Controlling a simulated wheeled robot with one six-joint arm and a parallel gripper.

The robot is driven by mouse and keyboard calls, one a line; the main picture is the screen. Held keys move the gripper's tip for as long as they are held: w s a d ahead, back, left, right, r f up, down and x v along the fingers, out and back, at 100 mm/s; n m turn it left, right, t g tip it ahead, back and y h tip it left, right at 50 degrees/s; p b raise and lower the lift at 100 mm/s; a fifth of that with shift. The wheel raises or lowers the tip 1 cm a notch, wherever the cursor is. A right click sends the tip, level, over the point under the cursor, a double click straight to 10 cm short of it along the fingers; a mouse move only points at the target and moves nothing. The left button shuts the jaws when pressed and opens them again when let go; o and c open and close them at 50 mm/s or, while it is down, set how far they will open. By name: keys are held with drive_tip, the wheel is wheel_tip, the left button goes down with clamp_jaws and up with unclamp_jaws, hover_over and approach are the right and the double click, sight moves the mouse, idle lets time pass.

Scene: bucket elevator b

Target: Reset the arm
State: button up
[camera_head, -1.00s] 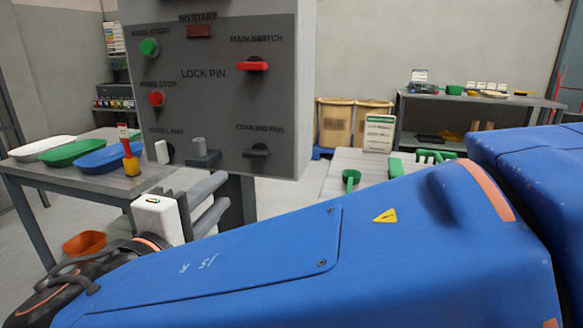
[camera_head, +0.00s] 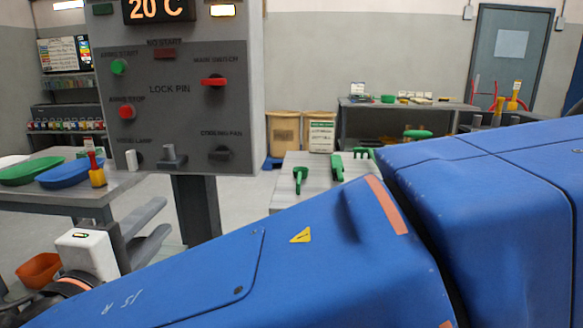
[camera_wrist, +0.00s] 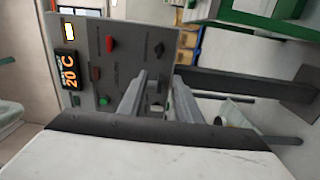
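My gripper (camera_head: 166,216) is in front of and below the grey control panel (camera_head: 185,110) in the head view. Its two grey fingers are apart with nothing between them; it is open and empty. In the wrist view, my gripper (camera_wrist: 160,82) points toward the panel (camera_wrist: 85,60), which appears turned on its side. The fingers look clear of the panel's switches. My blue arm crosses the lower part of the head view.
The panel stands on a dark post (camera_head: 196,208). A left table (camera_head: 60,204) holds coloured trays. A grey bench (camera_head: 322,172) with green tools is beyond my arm. A back table (camera_head: 400,103) and paper sacks (camera_head: 284,133) stand farther off. Some floor is open.

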drive_tip(key=w+d+f+m+g+h, duration=0.2)
drive_tip(key=w+d+f+g, duration=0.15)
drive_tip(key=d, duration=0.75)
drive_tip(key=w+d+f+m+g+h, duration=0.1)
drive_tip(key=w+d+f+m+g, duration=0.2)
drive_tip(key=d, duration=0.8)
drive_tip(key=w+d+f+m+g+h, duration=0.1)
drive_tip(key=w+d+f+g+h, duration=0.2)
drive_tip(key=d, duration=0.7)
drive_tip(key=s+d+f+m+g+y, duration=0.2)
drive_tip(key=s+d+f+m, duration=0.3)
drive_tip(key=d, duration=0.4)
drive_tip(key=s+d+f+m+g+y, duration=0.1)
drive_tip(key=s+d+f+m+y, duration=0.4)
drive_tip(key=s+d+f, duration=0.3)
drive_tip(key=shift+s+d+f+m+g+y, duration=0.35)
drive_tip(key=shift+d+m, duration=0.15)
drive_tip(key=shift+d, duration=0.3)
